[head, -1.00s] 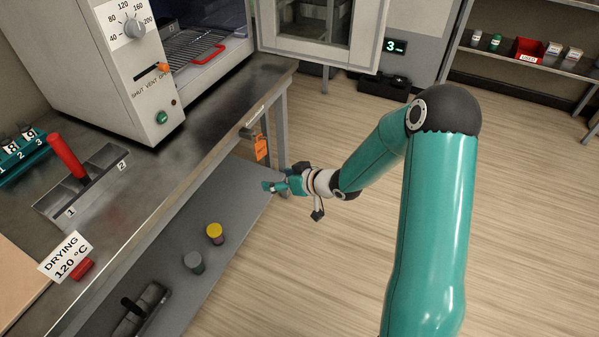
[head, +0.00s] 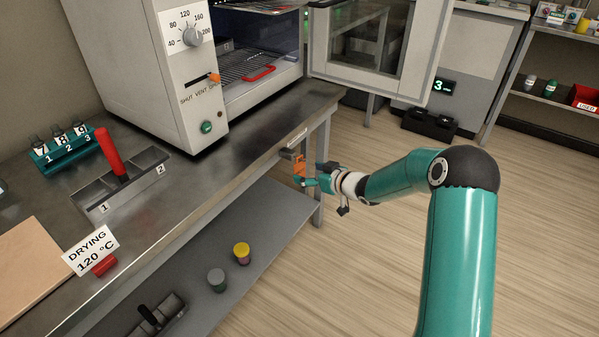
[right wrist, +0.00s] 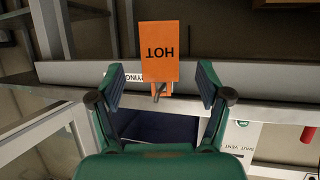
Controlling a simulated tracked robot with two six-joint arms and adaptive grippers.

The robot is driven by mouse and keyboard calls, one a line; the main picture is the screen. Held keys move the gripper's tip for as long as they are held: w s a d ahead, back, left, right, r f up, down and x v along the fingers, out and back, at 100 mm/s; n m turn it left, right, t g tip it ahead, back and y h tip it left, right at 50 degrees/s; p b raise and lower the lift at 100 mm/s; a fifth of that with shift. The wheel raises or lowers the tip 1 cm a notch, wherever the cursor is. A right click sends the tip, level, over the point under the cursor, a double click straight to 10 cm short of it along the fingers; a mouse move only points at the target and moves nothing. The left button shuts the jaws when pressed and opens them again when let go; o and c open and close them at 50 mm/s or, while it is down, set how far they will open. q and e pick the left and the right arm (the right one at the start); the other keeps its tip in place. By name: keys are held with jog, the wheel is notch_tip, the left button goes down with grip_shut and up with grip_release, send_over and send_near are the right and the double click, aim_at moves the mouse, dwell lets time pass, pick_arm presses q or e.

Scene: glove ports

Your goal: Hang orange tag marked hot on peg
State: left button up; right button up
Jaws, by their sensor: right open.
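The orange tag (head: 300,165) hangs at the front edge of the bench, near its right corner. In the right wrist view the tag (right wrist: 160,62) appears upside down with the word HOT, and a thin dark peg (right wrist: 158,92) shows at its hole end. The tag appears to hang on this peg. My right gripper (head: 312,180) is close to the tag, at its near right side. In the right wrist view my right gripper (right wrist: 158,85) is open, its two fingers on either side of the tag's hole end, with gaps to both. My left gripper is out of view.
An oven (head: 190,90) with its door (head: 355,45) swung open stands on the bench (head: 225,160). A lower shelf (head: 270,215) carries a yellow-lidded jar (head: 241,252) and a grey-lidded jar (head: 216,280).

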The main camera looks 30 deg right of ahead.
aim_at(300, 169)
jog(key=shift+x, duration=2.5)
jog(key=c, duration=1.2)
jog(key=shift+r, duration=0.1)
jog(key=shift+c, duration=0.2)
jog(key=shift+a+r, duration=0.1)
jog(key=shift+r, duration=0.1)
jog(key=shift+s, duration=0.1)
jog(key=shift+s+d, duration=0.35)
jog(key=shift+s, duration=0.3)
jog(key=shift+s+p, duration=0.15)
jog(key=shift+p, duration=0.2)
